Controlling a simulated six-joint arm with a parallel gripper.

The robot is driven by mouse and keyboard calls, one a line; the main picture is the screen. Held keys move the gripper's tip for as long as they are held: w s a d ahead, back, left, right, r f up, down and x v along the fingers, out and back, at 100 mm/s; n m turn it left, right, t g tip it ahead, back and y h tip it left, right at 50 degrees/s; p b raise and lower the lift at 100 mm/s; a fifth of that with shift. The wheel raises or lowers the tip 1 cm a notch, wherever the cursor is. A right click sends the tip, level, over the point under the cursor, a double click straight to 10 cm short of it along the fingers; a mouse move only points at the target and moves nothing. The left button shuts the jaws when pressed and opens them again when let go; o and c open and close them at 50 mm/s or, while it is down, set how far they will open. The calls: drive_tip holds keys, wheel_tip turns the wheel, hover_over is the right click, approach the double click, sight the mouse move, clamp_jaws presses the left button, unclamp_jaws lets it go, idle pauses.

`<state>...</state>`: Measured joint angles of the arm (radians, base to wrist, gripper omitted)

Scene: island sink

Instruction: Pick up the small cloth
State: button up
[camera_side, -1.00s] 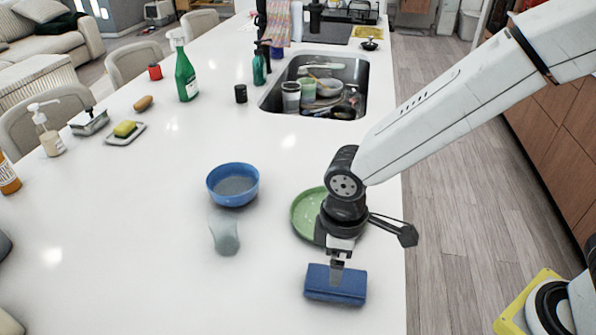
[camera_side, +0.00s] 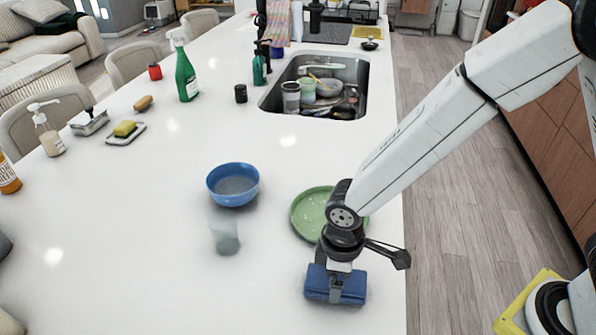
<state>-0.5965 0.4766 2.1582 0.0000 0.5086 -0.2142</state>
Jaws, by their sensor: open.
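A small folded blue cloth (camera_side: 316,287) lies on the white counter near its right edge, in the lower part of the side view. My gripper (camera_side: 336,294) points down at the cloth, with its fingers in front of and over the middle of it. The jaws are open. The far finger and the exact gap around the cloth are hard to make out. The cloth rests on the counter.
A green plate (camera_side: 308,211) sits just behind my gripper, partly hidden by it. A blue bowl (camera_side: 233,186) and a translucent cup (camera_side: 226,238) stand to the left. The sink (camera_side: 272,100) holds dishes farther back. The counter left of the cloth is clear.

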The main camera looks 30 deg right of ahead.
drive_tip(key=shift+f, duration=0.8)
drive_tip(key=c, duration=1)
drive_tip(key=shift+o, duration=0.2)
drive_tip(key=shift+r, duration=0.2)
drive_tip(key=shift+r, duration=0.85)
drive_tip(key=s+r, duration=0.1)
drive_tip(key=r, duration=0.1)
drive_tip(key=s+d+r, duration=0.1)
drive_tip(key=s+r, duration=0.1)
drive_tip(key=s+d+r, duration=0.1)
drive_tip(key=r, duration=0.2)
drive_tip(key=shift+s, duration=0.25)
drive_tip(key=s+d+r, duration=0.4)
drive_tip(key=s, duration=0.4)
